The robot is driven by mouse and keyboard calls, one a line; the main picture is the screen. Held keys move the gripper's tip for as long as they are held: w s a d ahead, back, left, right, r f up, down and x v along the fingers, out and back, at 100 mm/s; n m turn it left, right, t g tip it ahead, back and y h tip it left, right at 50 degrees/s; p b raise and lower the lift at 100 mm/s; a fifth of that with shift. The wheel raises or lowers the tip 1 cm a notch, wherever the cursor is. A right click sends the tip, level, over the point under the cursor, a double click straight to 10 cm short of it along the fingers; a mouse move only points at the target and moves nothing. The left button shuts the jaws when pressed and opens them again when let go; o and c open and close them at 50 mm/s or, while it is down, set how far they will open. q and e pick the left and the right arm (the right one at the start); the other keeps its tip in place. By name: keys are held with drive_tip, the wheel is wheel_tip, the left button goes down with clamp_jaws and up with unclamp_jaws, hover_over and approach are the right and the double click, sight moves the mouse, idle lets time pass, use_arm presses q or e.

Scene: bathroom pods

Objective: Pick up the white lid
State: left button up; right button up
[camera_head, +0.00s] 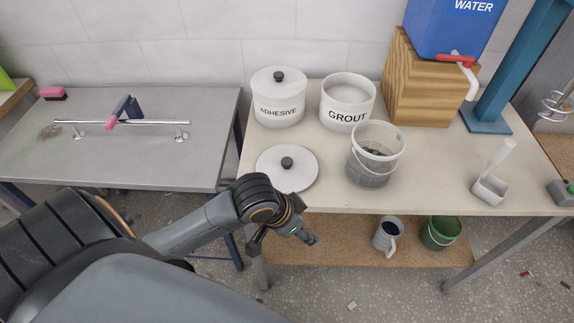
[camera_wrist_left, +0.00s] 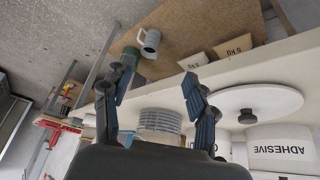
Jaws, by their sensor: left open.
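A round white lid (camera_head: 302,178) with a black knob lies flat on the beige table near its front left edge. It also shows in the left wrist view, right of the fingers (camera_wrist_left: 275,98). My left gripper (camera_head: 286,256) is open and empty, in front of the table's front edge and apart from the lid. Its two spread fingers show in the left wrist view (camera_wrist_left: 152,100). The white ADHESIVE bucket (camera_head: 279,112) behind has a similar knobbed lid on it. The GROUT bucket (camera_head: 347,115) shows no knobbed lid. My right gripper is not in view.
A grey mesh-sided bucket (camera_head: 371,176) stands right of the lid. A wooden block (camera_head: 420,95) bears a blue water container (camera_head: 445,28). A lower shelf (camera_head: 345,250) holds a mug (camera_head: 385,238) and a green bucket (camera_head: 436,236). A grey table (camera_head: 150,165) stands at left.

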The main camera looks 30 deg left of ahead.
use_arm(q)
drive_tip(key=w+a+r, duration=0.5)
drive_tip(key=w+a, duration=0.1)
drive_tip(key=w, duration=0.1)
drive_tip(key=n+y, duration=0.1)
drive_tip(key=n, duration=0.1)
approach(287, 161)
drive_tip(key=w+f, duration=0.1)
drive_tip(key=w+d+f, duration=0.1)
drive_tip(key=shift+f+g+p, duration=0.3)
drive_tip(key=shift+f+p, duration=0.05)
drive_tip(key=shift+a+p+x, duration=0.15)
drive_tip(key=shift+p+x, duration=0.15)
drive_tip(key=shift+x, duration=1)
drive_tip(key=shift+a+p+x, duration=0.15)
drive_tip(key=shift+p+x, duration=0.15)
drive_tip(key=shift+x, duration=1)
drive_tip(key=shift+s, duration=0.15)
clamp_jaws()
